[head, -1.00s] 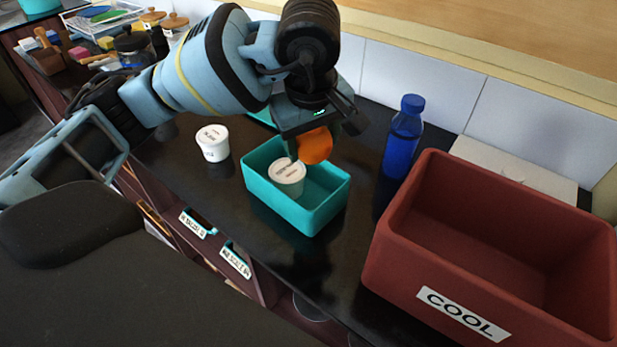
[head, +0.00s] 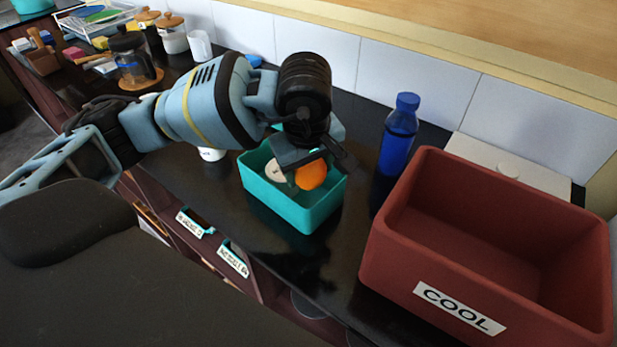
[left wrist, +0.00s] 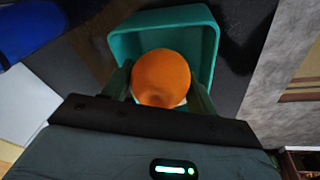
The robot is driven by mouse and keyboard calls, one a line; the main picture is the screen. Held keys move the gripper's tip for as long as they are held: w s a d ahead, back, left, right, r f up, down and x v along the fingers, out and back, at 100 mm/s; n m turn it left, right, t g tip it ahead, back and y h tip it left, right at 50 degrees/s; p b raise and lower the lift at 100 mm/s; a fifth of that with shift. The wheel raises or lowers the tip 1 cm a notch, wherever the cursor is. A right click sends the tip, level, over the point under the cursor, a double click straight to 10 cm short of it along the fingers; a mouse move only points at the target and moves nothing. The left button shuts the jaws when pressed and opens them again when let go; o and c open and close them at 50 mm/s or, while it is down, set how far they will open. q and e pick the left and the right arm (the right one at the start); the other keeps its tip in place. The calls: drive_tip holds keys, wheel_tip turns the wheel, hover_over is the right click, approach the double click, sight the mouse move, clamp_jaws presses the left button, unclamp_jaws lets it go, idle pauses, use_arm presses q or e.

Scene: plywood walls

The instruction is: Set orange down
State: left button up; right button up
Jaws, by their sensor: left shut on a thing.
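The orange (head: 311,175) is between the fingers of my left gripper (head: 303,172), which is shut on it. In the head view it shows inside the outline of the teal bin (head: 306,219), low near the rim. I cannot tell whether it touches the bin's floor. A white lidded tub (head: 277,172) is in the bin beside it, partly covered by the gripper. In the left wrist view the orange (left wrist: 161,77) sits between both fingers with the teal bin (left wrist: 207,32) around and beyond it. My right gripper is not in view.
A red-brown crate labelled COOL (head: 400,250) stands at the right. A blue bottle (head: 398,140) stands behind the bin. Another white tub (head: 211,154) is left of the bin, mostly hidden by my arm. Dark counter is clear between bin and crate.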

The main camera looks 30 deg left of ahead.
sight(309, 180)
use_arm(q)
drive_tip(key=shift+s+x, duration=0.15)
drive_tip(key=shift+x, duration=0.6)
drive_tip(key=shift+s+x, duration=0.15)
drive_tip(key=shift+x, duration=0.55)
drive_tip(key=shift+d+f, duration=0.1)
drive_tip(key=shift+f, duration=0.05)
drive_tip(key=shift+f, duration=0.1)
drive_tip(key=o, duration=0.8)
drive_tip(key=v, duration=1.2)
drive_tip(key=shift+r, duration=0.2)
